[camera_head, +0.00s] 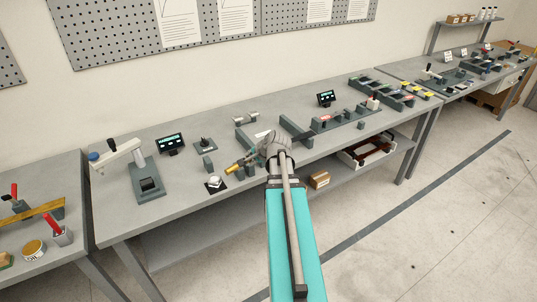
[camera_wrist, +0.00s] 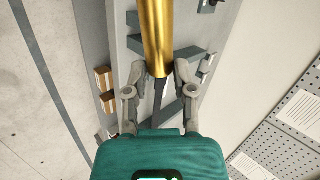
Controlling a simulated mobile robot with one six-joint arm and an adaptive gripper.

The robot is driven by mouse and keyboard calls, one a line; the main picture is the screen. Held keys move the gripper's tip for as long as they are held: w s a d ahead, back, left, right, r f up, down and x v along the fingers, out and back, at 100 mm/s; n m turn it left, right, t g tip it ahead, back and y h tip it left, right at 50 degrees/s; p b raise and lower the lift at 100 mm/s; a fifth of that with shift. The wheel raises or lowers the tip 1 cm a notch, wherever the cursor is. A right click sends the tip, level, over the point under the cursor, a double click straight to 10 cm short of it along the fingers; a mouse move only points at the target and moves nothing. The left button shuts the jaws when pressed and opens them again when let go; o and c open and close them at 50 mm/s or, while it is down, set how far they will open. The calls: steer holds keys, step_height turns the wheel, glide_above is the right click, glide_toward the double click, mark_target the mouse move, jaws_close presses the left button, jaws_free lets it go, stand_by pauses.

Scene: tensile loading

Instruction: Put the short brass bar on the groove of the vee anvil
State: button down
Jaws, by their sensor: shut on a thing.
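My gripper (camera_head: 246,161) is shut on the short brass bar (camera_head: 233,169), holding it by one end above the front part of the bench. In the wrist view the brass bar (camera_wrist: 155,35) runs from between the fingertips (camera_wrist: 160,70) out past the top edge, so its far end is hidden there. Dark grey bars, one behind my gripper (camera_head: 245,140) and one to its right (camera_head: 296,130), stand on the bench. I cannot tell which grey part is the vee anvil, and no groove shows clearly.
A white-armed device (camera_head: 148,185) stands at the left of the bench, with a small display (camera_head: 170,144) behind it. A black base with a white dome (camera_head: 215,184) sits close to the bar's left. A small grey block (camera_head: 208,163) stands nearby. Several fixtures fill the right side.

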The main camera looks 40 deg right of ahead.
steer(key=w+a+n+g+y, duration=0.1)
steer(key=a+n+y, duration=0.2)
steer(key=a, duration=1.5)
steer(key=w+a+n+g+y, duration=0.1)
steer(key=a+n+y, duration=0.3)
steer(key=a, duration=1.5)
steer(key=n+g, duration=0.1)
steer(key=n, duration=0.2)
steer(key=shift+w+r+n+g, duration=0.15)
steer(key=shift+w+n+g, duration=0.15)
steer(key=shift+w+n, duration=0.1)
steer(key=shift+s, duration=0.15)
